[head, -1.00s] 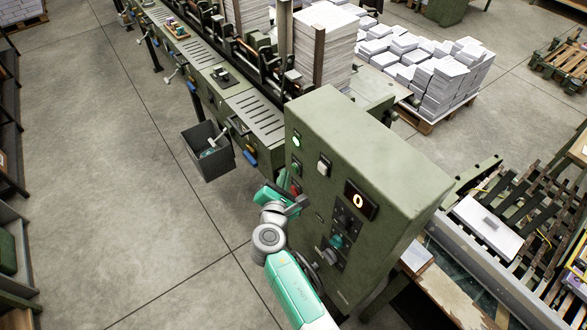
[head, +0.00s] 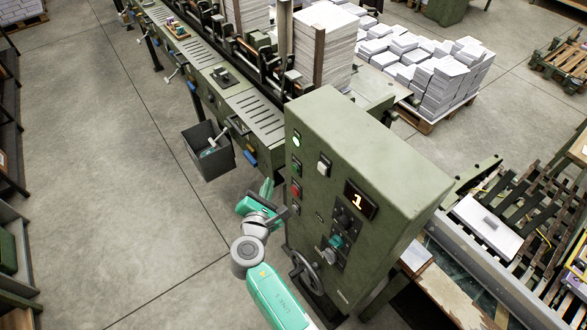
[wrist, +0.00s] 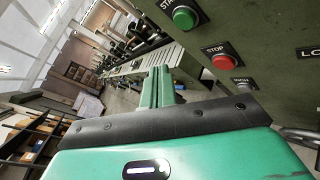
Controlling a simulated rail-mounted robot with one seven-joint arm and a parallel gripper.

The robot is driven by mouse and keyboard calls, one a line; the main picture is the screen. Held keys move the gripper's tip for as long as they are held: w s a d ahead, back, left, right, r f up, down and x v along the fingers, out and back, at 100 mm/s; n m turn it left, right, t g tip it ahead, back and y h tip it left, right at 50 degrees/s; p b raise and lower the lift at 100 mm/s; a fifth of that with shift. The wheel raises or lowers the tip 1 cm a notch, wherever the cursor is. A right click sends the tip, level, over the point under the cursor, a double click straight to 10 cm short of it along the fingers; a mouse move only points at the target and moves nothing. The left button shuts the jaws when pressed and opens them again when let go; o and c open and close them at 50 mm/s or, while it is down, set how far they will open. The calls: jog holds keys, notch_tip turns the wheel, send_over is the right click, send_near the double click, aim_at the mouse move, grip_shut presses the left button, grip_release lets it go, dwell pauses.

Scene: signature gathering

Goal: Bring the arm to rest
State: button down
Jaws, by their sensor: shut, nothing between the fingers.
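My gripper (head: 267,187) is in front of the left side of the green control cabinet (head: 350,140), apart from its buttons. In the wrist view the green fingers (wrist: 157,88) are shut together with nothing between them. The green start button (wrist: 185,18) and the red stop button (wrist: 226,62) show to the right of the fingers. The cabinet's orange display (head: 360,200) reads 1 in the head view.
A handwheel (head: 304,270) sticks out low on the cabinet beside my arm. A dark bin (head: 208,152) hangs at the conveyor line (head: 255,110). Paper stacks (head: 440,80) stand behind. The concrete floor (head: 110,160) to the left is clear.

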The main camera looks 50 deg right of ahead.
dwell(0.7)
jog(key=w+a+r+m+t+y+p, duration=0.15)
jog(key=a+r+m+t, duration=0.35)
jog(key=r, duration=0.7)
jog(key=w+a+r+m+y+p, duration=0.1)
jog(key=a+r+m+y+p, duration=0.15)
jog(key=a+r, duration=0.75)
jog(key=w+a+r+m+t+y+p, duration=0.1)
jog(key=w+a+r+m+t+p, duration=0.2)
jog(key=r, duration=1.2)
jog(key=s+a+r+m+t+y+p, duration=0.1)
jog(key=s+a+r+m+t+y, duration=0.1)
jog(key=s+a+r, duration=0.3)
jog(key=s+a+r+m+t+y+p, duration=0.1)
jog(key=s+a+r+m+t+y, duration=0.1)
jog(key=s+r, duration=0.6)
jog(key=s+a+r+m+t+y+p, duration=0.1)
jog(key=s+a+r+t+y, duration=0.3)
jog(key=a+r, duration=0.5)
notch_tip(320, 180, up, 5)
jog(key=s+m+y, duration=0.1)
jog(key=s, duration=0.1)
jog(key=shift+s+p, duration=0.3)
jog(key=shift+p, duration=0.05)
jog(key=shift+m, duration=0.25)
